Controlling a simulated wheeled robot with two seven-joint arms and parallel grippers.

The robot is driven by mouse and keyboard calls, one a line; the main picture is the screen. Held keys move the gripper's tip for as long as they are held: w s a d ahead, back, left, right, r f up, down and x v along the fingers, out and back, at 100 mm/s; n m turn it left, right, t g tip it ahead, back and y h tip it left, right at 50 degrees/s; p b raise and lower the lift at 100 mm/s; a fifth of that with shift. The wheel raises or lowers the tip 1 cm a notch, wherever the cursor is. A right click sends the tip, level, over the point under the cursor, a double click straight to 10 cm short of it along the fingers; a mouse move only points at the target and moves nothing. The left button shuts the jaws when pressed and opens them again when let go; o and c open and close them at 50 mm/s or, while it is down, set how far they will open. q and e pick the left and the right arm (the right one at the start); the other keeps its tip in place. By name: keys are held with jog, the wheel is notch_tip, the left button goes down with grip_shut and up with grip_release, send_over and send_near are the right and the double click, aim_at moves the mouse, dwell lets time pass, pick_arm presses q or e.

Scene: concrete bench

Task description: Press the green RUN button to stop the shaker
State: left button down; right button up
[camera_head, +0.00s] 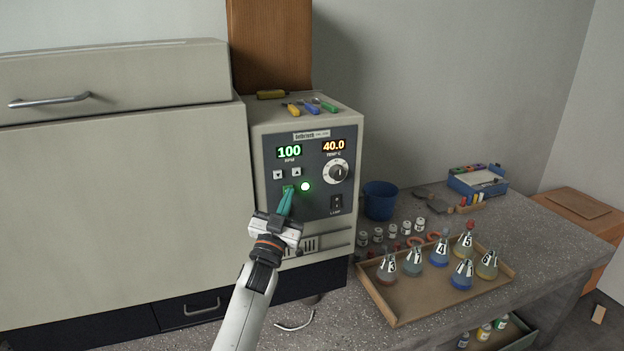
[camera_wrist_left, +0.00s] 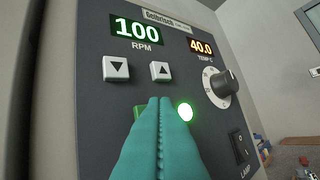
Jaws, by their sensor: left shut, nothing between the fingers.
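The shaker's dark control panel (camera_head: 328,160) shows a green 100 RPM display and an orange 40.0 temperature display. A green square button (camera_head: 287,187) sits below the two arrow buttons; in the left wrist view only an edge of this green button (camera_wrist_left: 140,111) shows behind my fingertips. A lit round green lamp (camera_head: 305,186) is just right of it, also bright in the left wrist view (camera_wrist_left: 185,111). My left gripper (camera_head: 287,196), with teal fingers, is shut and empty, its tips over the green button. I cannot tell whether they touch it. My right gripper is out of view.
The panel also has arrow buttons (camera_wrist_left: 117,69), a temperature knob (camera_head: 338,172) and a lamp switch (camera_head: 337,204). A tray (camera_head: 400,312) of numbered flasks and a blue bucket (camera_head: 380,201) stand to the right. Small tools (camera_head: 328,106) lie on top of the control housing.

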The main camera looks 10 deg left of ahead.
pick_arm(q)
jog(key=shift+s+d, duration=0.25)
jog(key=shift+s, duration=0.15)
jog(key=s+d+p, duration=0.2)
jog(key=s, duration=0.1)
jog(key=s+d, duration=0.1)
jog(key=s, duration=0.1)
jog(key=shift+d+p, duration=0.15)
jog(key=shift+p, duration=0.25)
dwell(0.4)
